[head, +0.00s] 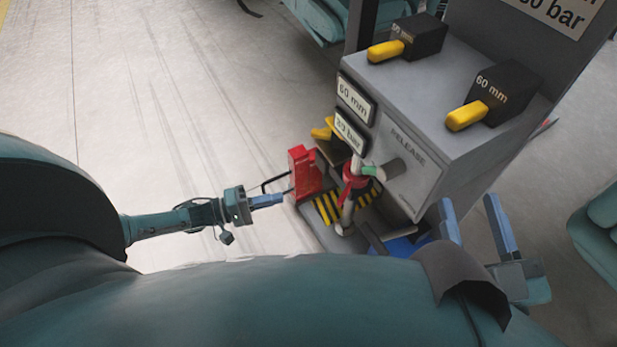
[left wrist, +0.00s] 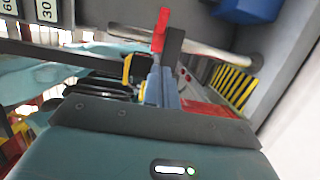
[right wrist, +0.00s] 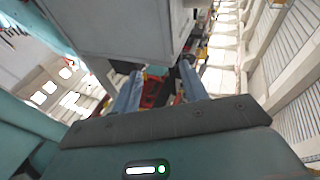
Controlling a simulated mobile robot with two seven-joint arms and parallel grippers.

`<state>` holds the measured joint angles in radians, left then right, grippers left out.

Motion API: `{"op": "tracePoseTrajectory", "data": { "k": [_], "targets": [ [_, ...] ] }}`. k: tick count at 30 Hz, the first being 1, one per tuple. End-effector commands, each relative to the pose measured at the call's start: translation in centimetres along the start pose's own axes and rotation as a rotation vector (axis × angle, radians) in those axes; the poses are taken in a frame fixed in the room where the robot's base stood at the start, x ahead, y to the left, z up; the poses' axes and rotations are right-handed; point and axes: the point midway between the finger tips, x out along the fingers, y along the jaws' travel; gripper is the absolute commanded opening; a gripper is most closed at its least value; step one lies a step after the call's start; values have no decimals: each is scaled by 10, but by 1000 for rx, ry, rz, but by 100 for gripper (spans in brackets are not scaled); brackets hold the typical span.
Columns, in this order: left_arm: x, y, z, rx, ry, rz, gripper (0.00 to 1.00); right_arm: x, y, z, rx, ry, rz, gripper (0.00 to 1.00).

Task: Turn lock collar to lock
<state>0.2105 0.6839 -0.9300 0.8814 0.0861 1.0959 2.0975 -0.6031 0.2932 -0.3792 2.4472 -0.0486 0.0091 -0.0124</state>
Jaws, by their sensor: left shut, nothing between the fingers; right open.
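The lock collar appears to be the red ring (head: 354,181) around a pale upright rod (head: 347,211) in the head view, low in front of the grey cabinet. A small green piece (head: 371,171) sits beside it. My left gripper (head: 279,198) is shut and empty, left of the collar and beside a red block (head: 304,174). In the left wrist view its closed fingers (left wrist: 161,80) point toward a red tab (left wrist: 160,32); I cannot tell whether they touch it. My right gripper (head: 470,204) is open and empty, to the right of the collar; its spread fingers also show in the right wrist view (right wrist: 159,72).
The grey cabinet (head: 420,180) marked RELEASE stands behind the collar, with two yellow-handled black blocks (head: 417,37) (head: 508,92) on top. Yellow-black striped plates (head: 327,208) lie at its foot. Open floor (head: 180,100) lies to the left.

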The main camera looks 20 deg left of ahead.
Motion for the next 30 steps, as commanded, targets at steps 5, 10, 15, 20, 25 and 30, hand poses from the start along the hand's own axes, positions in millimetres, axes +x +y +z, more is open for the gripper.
{"op": "tracePoseTrajectory", "data": {
  "k": [5,10,15,20,25,30],
  "targets": [
    [20,0,0,-5,-3,4,0,-3,-1,7,8,-13,-2,44],
    [56,-1,0,-3,-3,5,0,-4,-2,10,17,-14,-8,44],
    [92,-1,0,-2,-3,5,0,-1,-2,6,3,27,-18,44],
    [113,0,14,-6,-3,3,0,7,2,-12,-32,94,-26,44],
    [124,0,26,-4,-1,1,0,7,2,-12,-35,99,-26,44],
    [127,0,29,-3,0,1,0,7,2,-11,-36,99,-25,44]
  ]
}}
